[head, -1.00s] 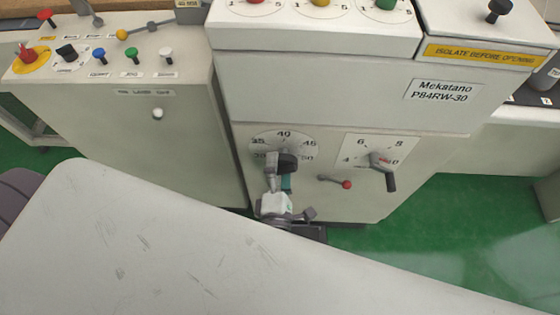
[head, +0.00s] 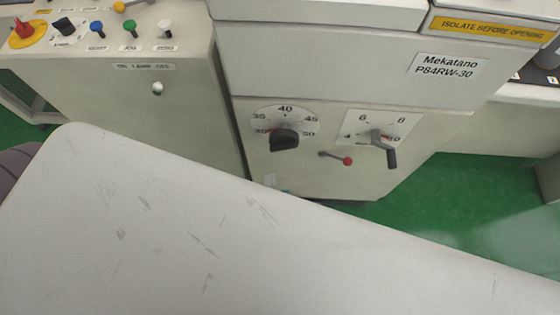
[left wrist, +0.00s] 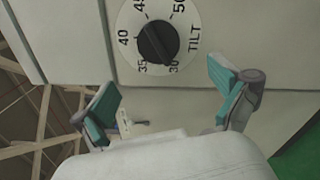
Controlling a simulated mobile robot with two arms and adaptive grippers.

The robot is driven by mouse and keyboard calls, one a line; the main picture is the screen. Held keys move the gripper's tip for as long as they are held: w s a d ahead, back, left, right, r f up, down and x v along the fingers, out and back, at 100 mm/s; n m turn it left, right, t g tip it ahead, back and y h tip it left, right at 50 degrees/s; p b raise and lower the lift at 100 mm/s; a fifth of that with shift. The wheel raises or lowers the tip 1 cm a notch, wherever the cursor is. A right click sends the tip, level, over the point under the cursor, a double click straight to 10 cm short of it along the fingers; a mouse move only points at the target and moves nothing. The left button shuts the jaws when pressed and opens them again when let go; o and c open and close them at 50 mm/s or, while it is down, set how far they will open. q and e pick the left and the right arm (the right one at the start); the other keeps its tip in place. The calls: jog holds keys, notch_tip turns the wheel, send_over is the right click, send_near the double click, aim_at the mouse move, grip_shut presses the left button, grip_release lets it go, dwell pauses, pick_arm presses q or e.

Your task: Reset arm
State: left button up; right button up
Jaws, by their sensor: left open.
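My left gripper (left wrist: 164,105) is open in the left wrist view, with its two teal-padded fingers wide apart and nothing between them. The black tilt dial knob (left wrist: 158,43) is beyond the fingertips, apart from them, and its pointer end is near 30. In the head view this dial knob (head: 285,139) is on the machine's front, uncovered. Only a small teal and white bit (head: 270,181), seemingly of the left gripper, shows below the dial. The rest is hidden behind a pale surface. My right gripper is not in view.
A large pale, scuffed surface (head: 200,235) fills the lower head view; I cannot tell what it is. Right of the dial are a red-tipped lever (head: 347,161) and a second dial handle (head: 391,157). A control panel with coloured knobs (head: 130,27) stands at left. Green floor (head: 470,195) is clear at right.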

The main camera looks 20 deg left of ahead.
pick_arm(q)
jog(key=s+d+f+m+g+h+p, duration=0.1)
jog(key=s+f+m+g+h, duration=0.2)
jog(key=f+m, duration=0.8)
jog(key=s+f+m+g+h+p, duration=0.1)
jog(key=f+m+g+h, duration=0.35)
jog(key=f, duration=0.95)
jog(key=s+a+f+m+g+y+p, duration=0.1)
jog(key=s+a+f+m+g+y, duration=0.1)
jog(key=s+a+f+m+g, duration=0.7)
jog(key=s+a+f+m, duration=0.3)
jog(key=s+a+f, duration=0.3)
jog(key=s, duration=0.1)
jog(key=shift+a+f, duration=0.25)
jog(key=shift+a, duration=0.1)
jog(key=shift+y, duration=0.25)
